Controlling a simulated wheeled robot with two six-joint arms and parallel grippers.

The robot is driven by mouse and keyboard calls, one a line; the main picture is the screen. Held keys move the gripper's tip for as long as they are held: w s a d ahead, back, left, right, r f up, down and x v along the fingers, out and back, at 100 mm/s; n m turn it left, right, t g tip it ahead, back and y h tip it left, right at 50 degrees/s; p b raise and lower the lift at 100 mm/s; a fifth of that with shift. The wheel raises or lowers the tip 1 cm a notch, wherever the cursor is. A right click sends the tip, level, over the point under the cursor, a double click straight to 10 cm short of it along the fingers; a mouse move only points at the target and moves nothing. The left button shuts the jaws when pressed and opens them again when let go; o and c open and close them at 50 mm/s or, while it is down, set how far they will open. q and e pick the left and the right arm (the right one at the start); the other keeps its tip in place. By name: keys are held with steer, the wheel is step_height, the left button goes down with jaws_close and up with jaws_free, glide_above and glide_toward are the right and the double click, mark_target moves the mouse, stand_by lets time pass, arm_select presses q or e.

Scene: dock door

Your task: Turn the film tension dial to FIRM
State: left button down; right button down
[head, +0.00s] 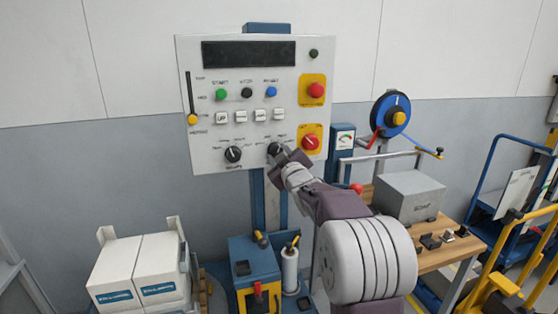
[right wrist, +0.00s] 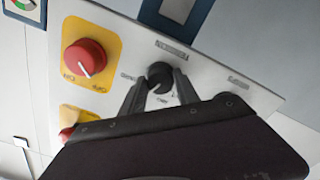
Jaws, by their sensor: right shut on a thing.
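A white control panel (head: 215,75) stands upright against the wall, with two black dials low on its face. My right gripper (head: 279,152) is at the right black dial (head: 273,148). In the right wrist view its fingers (right wrist: 157,88) sit on either side of that dial (right wrist: 160,73) and are shut on it. The left black dial (head: 233,154) is free, with a pale pointer mark. My left gripper is not in view.
A red rotary knob on a yellow plate (head: 310,142) is close right of the gripped dial; it also shows in the right wrist view (right wrist: 84,58). A red button (head: 316,90) is above it. White push buttons (head: 240,116) and a yellow-handled slider (head: 192,119) are further left.

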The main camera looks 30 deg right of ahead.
stand_by(0.4)
steer(key=c, duration=0.9)
jaws_free()
steer(key=v, duration=0.9)
steer(key=shift+b, duration=0.45)
steer(key=shift+s+n, duration=0.1)
steer(key=shift+n, duration=0.2)
